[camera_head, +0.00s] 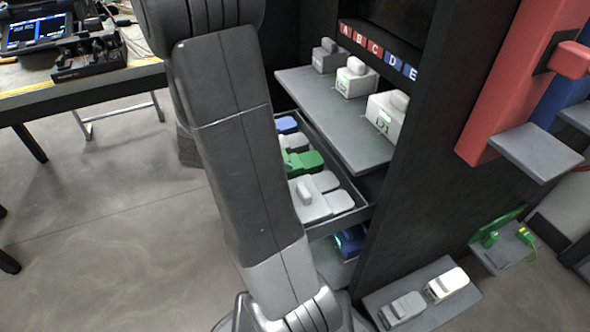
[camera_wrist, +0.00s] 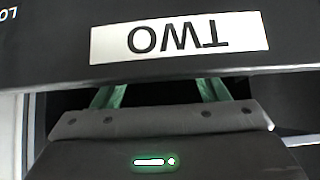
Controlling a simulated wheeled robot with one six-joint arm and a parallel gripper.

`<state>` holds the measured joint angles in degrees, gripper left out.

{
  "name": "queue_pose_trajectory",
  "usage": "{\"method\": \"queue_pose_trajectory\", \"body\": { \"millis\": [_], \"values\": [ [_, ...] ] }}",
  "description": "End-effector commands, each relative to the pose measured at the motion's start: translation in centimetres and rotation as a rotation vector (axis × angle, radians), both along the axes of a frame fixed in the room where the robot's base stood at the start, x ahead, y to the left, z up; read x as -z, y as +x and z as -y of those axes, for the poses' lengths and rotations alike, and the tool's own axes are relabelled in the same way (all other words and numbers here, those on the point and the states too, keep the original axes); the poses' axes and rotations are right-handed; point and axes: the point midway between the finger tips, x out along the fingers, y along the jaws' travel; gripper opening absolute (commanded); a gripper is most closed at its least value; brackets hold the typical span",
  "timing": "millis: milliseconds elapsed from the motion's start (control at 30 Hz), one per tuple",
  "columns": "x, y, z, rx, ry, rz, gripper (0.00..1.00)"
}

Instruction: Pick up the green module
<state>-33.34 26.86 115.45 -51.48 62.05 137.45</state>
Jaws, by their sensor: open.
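The green module (camera_head: 306,162) lies in an open drawer (camera_head: 358,211) of the dark cabinet, among white modules and a blue one. My arm hides the drawer's left side in the head view. In the wrist view, two green fingers (camera_wrist: 160,93) of my gripper stand wide apart and run up to a dark panel. The panel bears an upside-down label reading TWO (camera_wrist: 180,38). The panel covers the fingertips, and I cannot tell whether they touch it. No module shows between the fingers. My gripper is out of sight in the head view.
A grey shelf (camera_head: 338,122) with several white boxes juts out above the drawer. A dark blue module (camera_head: 350,241) sits lower down. A low platform (camera_head: 424,292) with two small devices stands at the bottom right. A workbench (camera_head: 80,83) is at the upper left, with open floor below.

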Motion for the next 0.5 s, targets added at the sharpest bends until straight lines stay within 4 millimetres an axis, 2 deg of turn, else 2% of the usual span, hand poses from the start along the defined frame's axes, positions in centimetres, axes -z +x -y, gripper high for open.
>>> {"method": "queue_pose_trajectory", "body": {
  "millis": [300, 500],
  "values": [
    [2.6, 1.3, 3.1, 0.002, -0.002, -0.002, 0.67],
    [3.0, 1.6, 3.5, 0.0, -0.001, -0.001, 0.67]
  ]
}}
